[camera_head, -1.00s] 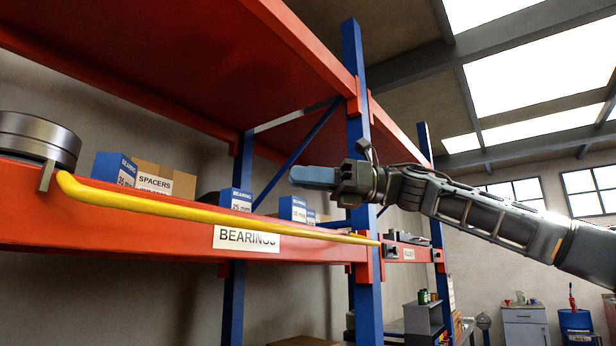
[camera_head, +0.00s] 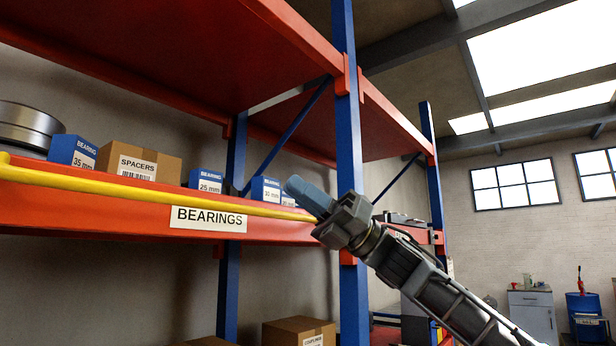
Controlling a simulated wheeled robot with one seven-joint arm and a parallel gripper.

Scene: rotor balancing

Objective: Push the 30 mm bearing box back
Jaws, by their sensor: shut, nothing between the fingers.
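Two small blue-and-white bearing boxes stand near the right end of the shelf. The left one (camera_head: 265,190) has a label too small to read surely. The other (camera_head: 288,200) is partly hidden behind my fingers, so I cannot tell which is the 30 mm box. My gripper (camera_head: 306,194) is shut and empty. It points up and left in front of these boxes, around the height of the yellow bar. I cannot tell whether it touches anything.
A yellow bar (camera_head: 130,191) runs along the front of the orange shelf beam (camera_head: 110,211). Left of the pair stand a 25 mm box (camera_head: 207,181), a spacers carton (camera_head: 138,162), a 35 mm box (camera_head: 73,152) and a round metal part (camera_head: 28,126). A blue upright (camera_head: 349,120) stands beside my gripper.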

